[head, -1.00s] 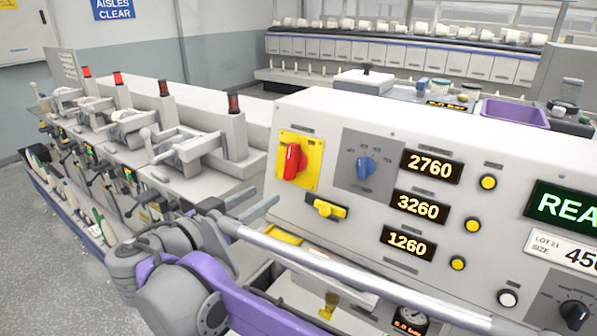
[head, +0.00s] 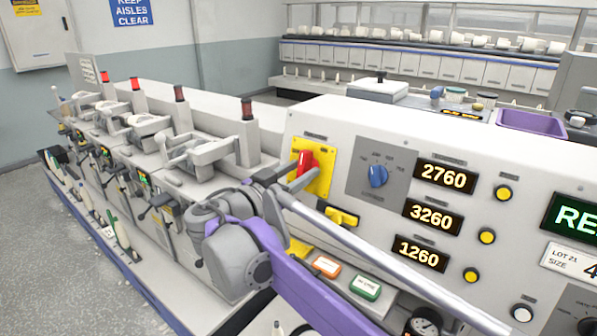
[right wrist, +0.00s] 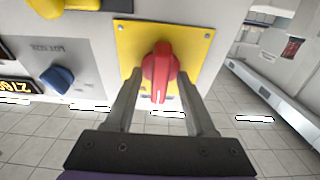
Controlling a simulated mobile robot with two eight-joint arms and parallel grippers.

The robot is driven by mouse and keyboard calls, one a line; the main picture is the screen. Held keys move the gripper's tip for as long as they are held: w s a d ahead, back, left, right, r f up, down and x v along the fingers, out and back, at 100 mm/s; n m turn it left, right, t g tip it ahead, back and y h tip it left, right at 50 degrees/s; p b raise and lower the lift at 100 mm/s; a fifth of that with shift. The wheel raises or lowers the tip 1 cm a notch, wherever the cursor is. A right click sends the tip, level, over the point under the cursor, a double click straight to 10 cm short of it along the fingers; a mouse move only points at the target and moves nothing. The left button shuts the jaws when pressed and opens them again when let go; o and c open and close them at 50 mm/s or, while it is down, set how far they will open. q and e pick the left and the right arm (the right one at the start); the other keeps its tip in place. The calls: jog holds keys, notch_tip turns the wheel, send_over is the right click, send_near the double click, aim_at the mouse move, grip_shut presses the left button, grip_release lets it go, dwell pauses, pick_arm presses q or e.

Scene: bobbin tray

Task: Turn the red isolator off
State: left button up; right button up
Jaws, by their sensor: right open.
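The red isolator (head: 305,163) is a red rotary handle on a yellow square plate (head: 322,180) at the left end of the white control panel. In the right wrist view the red handle (right wrist: 160,70) stands out from the yellow plate (right wrist: 190,42), its bar running up and down the picture. My right gripper (head: 288,183) is at the isolator, seen from the side in the head view. In the right wrist view its open fingers (right wrist: 160,84) are on either side of the handle, with gaps showing. My left gripper is not in view.
A blue selector knob (head: 378,176) is right of the isolator, and a yellow switch (head: 342,217) is below it. Orange (head: 326,266) and green (head: 366,287) buttons sit on a lower ledge. A row of winding units (head: 150,150) stands to the left.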

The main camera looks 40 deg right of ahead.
grip_shut()
